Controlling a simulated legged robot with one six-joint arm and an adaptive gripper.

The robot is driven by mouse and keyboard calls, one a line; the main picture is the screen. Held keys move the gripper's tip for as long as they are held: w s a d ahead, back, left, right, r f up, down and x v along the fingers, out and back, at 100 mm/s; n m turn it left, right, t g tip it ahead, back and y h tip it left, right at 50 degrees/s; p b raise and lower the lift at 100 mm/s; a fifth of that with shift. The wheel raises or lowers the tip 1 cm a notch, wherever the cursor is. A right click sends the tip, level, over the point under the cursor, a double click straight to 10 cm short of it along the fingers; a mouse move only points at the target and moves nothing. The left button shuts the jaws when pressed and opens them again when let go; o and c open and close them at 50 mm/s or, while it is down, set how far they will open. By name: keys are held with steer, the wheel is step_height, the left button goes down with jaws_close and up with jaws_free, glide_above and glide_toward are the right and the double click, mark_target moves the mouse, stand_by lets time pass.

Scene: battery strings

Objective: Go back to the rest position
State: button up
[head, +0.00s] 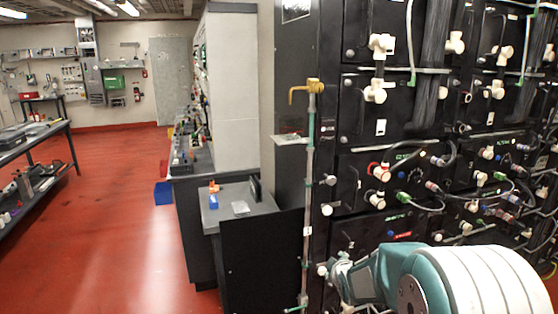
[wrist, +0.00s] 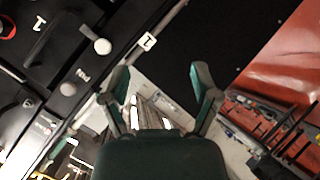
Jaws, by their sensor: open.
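In the wrist view my gripper (wrist: 158,78) is open, its two green fingers spread apart with nothing between them. My arm shows at the lower right of the head view, in front of the black battery cabinet (head: 362,235). The gripper end of the arm is small there and hard to make out against the cabinet's lower left part. In the wrist view the black panel with pale knobs (wrist: 62,40) is to the left of the fingers. I cannot tell whether the arm touches the cabinet.
A yellow-topped pipe (head: 312,130) runs down the cabinet's left edge. A low grey bench (head: 238,203) stands beside it. A workbench (head: 40,130) is at the far left. The red floor (head: 115,220) between is clear. A blue bin (head: 163,193) sits by the grey counter.

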steer(key=s+r+m+g+h, duration=0.1)
steer(key=s+r+m+g, duration=0.15)
steer(key=s+r, duration=0.4)
steer(key=s+r+m+g, duration=0.1)
steer(key=s+r+m, duration=0.25)
steer(key=s, duration=0.55)
steer(key=s+r+m+g, duration=0.1)
steer(key=s+m+g, duration=0.2)
steer(key=s, duration=1.8)
steer(key=shift+s+r+m, duration=0.15)
steer(key=shift+s+m, duration=0.05)
steer(key=shift+m, duration=0.9)
